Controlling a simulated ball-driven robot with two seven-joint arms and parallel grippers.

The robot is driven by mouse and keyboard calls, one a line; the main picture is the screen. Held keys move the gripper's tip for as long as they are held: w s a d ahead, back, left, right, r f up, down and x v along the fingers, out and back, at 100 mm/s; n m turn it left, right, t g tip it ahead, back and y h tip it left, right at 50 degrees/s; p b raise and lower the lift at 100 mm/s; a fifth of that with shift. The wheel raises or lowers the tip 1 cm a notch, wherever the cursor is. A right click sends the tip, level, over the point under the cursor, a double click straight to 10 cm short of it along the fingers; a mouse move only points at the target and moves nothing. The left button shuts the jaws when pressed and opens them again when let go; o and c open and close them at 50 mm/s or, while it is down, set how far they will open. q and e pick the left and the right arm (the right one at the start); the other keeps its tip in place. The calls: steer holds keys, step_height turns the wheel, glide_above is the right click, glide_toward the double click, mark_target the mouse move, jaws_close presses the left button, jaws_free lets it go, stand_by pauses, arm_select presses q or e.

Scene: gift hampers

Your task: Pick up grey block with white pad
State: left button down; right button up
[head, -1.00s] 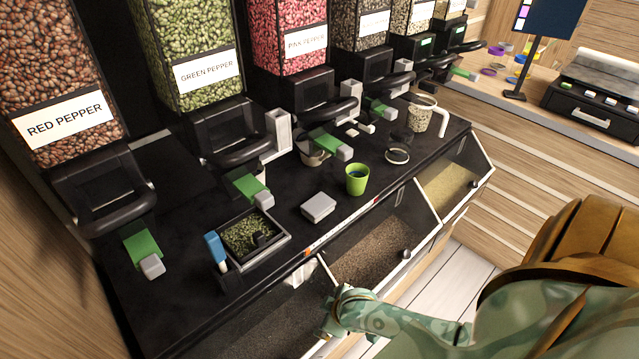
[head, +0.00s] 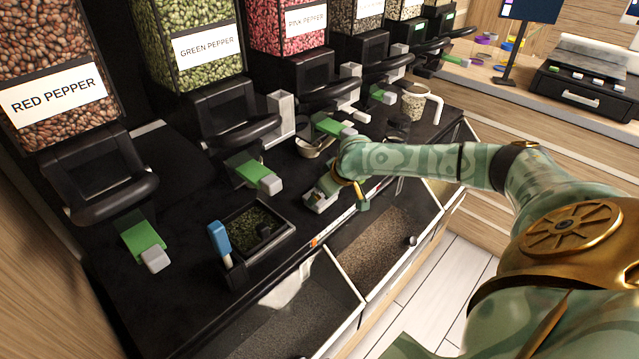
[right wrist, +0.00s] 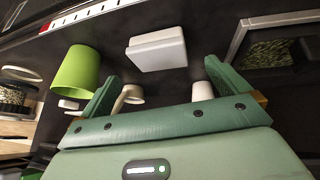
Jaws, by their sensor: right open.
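The grey block with a white pad (right wrist: 157,48) lies flat on the black counter (head: 185,300). In the head view, only a pale part of the block (head: 317,204) shows under my right gripper (head: 327,194). In the right wrist view, the fingers of my right gripper (right wrist: 160,78) are open and empty. The block appears beyond the fingertips, roughly centred between them, with a visible gap. My left gripper is in neither view.
A lime green cup (right wrist: 76,72) stands close beside the block. A black tray of green peppercorns (head: 255,232) with a blue-handled tool (head: 219,240) is to the left. Dispensers with green levers (head: 254,173) line the back. A glass jug (head: 415,102) stands farther right.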

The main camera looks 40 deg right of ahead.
steer(key=b+x, duration=0.3)
steer(key=x, duration=0.4)
steer(key=shift+w+d, duration=0.1)
steer(key=shift+w, duration=0.05)
steer(key=shift+r, duration=0.2)
steer(key=c, duration=0.9)
